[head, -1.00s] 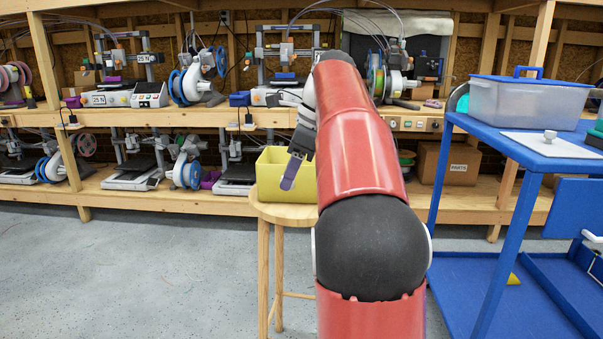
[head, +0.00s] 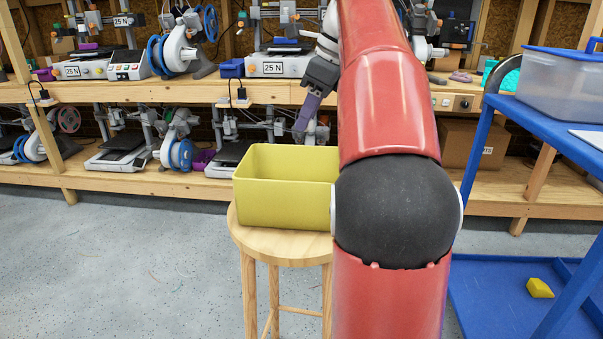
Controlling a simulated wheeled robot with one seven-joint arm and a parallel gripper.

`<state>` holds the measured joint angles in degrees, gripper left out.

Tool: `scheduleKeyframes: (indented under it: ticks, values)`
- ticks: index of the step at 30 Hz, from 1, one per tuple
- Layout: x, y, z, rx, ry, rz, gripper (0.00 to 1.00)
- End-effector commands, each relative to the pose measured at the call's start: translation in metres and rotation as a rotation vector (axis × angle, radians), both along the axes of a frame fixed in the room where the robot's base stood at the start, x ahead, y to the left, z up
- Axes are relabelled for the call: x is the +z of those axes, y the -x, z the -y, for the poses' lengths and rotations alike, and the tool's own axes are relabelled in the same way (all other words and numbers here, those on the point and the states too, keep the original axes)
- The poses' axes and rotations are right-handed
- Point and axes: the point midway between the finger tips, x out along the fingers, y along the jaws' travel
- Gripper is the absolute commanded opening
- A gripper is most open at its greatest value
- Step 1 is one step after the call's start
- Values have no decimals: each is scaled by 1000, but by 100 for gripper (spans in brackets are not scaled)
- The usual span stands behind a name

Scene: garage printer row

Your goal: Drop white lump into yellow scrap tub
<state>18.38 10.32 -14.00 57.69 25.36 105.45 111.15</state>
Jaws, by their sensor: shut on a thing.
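The yellow scrap tub (head: 285,200) stands on a round wooden stool, its open top facing up and its right end hidden by my arm. My gripper (head: 303,126), with a purple finger pointing down, is past the tub's back rim in the picture, above its right half. I cannot tell from this view whether it is directly over the opening. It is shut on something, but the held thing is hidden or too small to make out. No white lump can be made out now.
The wooden stool (head: 290,245) has floor free to its left. A shelf of printers (head: 280,66) runs behind. At right, a blue cart (head: 562,119) carries a clear bin (head: 560,92) and a white sheet (head: 592,137); a yellow block (head: 540,288) lies on its lower shelf.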

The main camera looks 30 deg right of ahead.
Motion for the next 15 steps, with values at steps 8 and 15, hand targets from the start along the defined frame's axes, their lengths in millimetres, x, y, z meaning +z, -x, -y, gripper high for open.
scheduleKeyframes:
  ticks: [8,15]
  values:
    - [-15,1,-1,0,-2,-1,6]
    - [-44,1,-1,1,-2,-2,6]
